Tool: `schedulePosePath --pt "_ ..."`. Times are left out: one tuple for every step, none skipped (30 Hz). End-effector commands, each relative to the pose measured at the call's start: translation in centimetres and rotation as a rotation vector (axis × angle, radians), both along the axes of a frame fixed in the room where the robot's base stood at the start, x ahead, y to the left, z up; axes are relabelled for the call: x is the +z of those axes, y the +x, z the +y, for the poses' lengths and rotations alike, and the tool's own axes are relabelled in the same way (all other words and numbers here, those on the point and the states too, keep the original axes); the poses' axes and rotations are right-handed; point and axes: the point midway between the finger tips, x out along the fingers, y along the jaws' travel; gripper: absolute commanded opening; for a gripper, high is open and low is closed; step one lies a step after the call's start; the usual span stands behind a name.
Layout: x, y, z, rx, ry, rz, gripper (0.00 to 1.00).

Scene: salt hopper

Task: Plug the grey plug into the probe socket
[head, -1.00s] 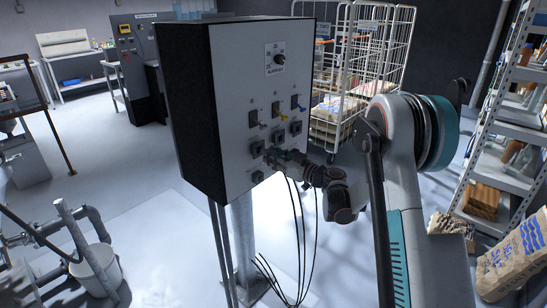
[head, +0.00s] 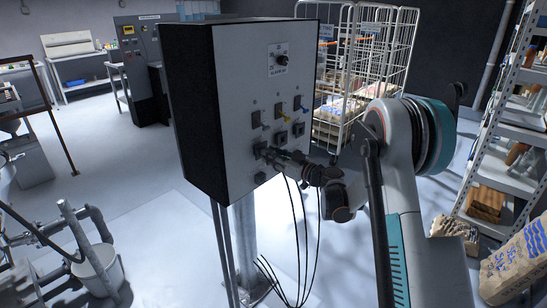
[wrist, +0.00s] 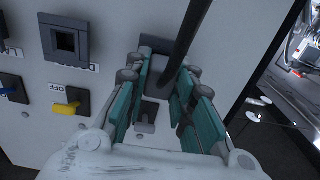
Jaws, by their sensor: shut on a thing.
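A grey-faced control box (head: 240,80) stands on a post, with a row of switches above a row of dark square sockets. My gripper (head: 272,155) is at the leftmost socket (head: 260,150), close to the panel. In the wrist view its teal fingers (wrist: 158,92) point at that dark socket (wrist: 157,43) and are shut on the plug (wrist: 177,84). I cannot tell whether the plug is inside the socket. The middle socket (wrist: 65,42) shows empty beside the gripper.
Black cables (head: 302,240) hang below the box. A wire cage trolley (head: 365,70) and shelving (head: 500,130) stand to the right.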

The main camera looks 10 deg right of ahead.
Motion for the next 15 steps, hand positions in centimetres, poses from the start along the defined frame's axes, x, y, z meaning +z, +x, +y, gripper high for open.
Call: schedulePosePath --pt "-0.01 0.08 0.07 0.0 0.0 0.0 0.0" --pt "-0.01 0.13 0.09 0.0 0.0 0.0 0.0" --pt "-0.01 0.19 0.13 0.0 0.0 0.0 0.0" --pt "-0.02 0.23 0.16 0.0 0.0 0.0 0.0" --pt "-0.02 0.27 0.19 0.0 0.0 0.0 0.0" --pt "-0.02 0.32 0.23 0.0 0.0 0.0 0.0" --pt "-0.02 0.37 0.26 0.0 0.0 0.0 0.0" --pt "-0.02 0.41 0.28 0.0 0.0 0.0 0.0" --pt "-0.02 0.47 0.33 0.0 0.0 0.0 0.0" --pt "-0.03 0.52 0.36 0.0 0.0 0.0 0.0" --pt "-0.03 0.56 0.38 0.0 0.0 0.0 0.0" --pt "-0.03 0.62 0.42 0.0 0.0 0.0 0.0" --pt "-0.03 0.66 0.45 0.0 0.0 0.0 0.0" --pt "-0.03 0.71 0.49 -0.001 0.0 0.0 0.0" --pt "-0.03 0.77 0.53 -0.001 0.0 0.0 0.0"
